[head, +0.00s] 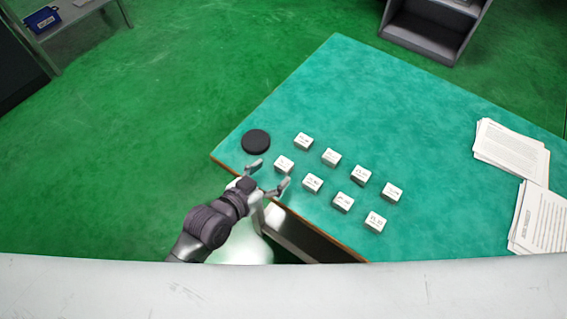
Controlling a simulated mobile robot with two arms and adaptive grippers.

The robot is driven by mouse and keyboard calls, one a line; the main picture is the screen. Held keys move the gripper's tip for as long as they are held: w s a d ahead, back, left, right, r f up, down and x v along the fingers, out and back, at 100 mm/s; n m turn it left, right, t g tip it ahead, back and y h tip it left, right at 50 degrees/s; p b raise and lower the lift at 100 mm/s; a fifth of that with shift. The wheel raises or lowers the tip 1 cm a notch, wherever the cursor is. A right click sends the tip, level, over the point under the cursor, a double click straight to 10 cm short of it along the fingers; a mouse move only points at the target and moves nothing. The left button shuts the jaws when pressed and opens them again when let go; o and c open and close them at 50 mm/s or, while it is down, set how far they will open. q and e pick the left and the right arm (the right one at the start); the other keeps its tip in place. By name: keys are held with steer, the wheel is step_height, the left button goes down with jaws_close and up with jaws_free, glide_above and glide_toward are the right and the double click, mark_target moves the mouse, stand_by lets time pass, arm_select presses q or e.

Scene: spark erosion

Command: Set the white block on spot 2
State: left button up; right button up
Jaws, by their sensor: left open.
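Several small white blocks with dark print on top stand in two rows on the green table (330,75). The print is too small to read, so I cannot tell which one the task means. The nearest white block (284,164) stands just beyond my left gripper (271,173), which is open and empty at the table's near left edge. Other white blocks are at the back left (303,141), the front right (375,222) and the back right (392,192). A flat black disc (255,141) lies at the table's left corner. No spot marked 2 is legible. My right gripper is not in view.
Two stacks of printed paper, one further back (511,150) and one nearer (540,218), lie at the table's right. The table's back middle is clear. A grey shelf unit (430,35) stands behind, and a blue box (43,19) sits on another table at far left.

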mark_target(283, 164)
arm_select(q)
steer(key=shift+w+d+f, duration=0.2)
steer(key=shift+w+d, duration=0.15)
steer(key=shift+w, duration=0.05)
steer(key=x, duration=0.4)
steer(key=shift+w+d+p, duration=0.15)
steer(key=shift+d+p, duration=0.15)
steer(key=shift+w+f, duration=0.1)
steer(key=shift+w, duration=0.1)
jaws_close()
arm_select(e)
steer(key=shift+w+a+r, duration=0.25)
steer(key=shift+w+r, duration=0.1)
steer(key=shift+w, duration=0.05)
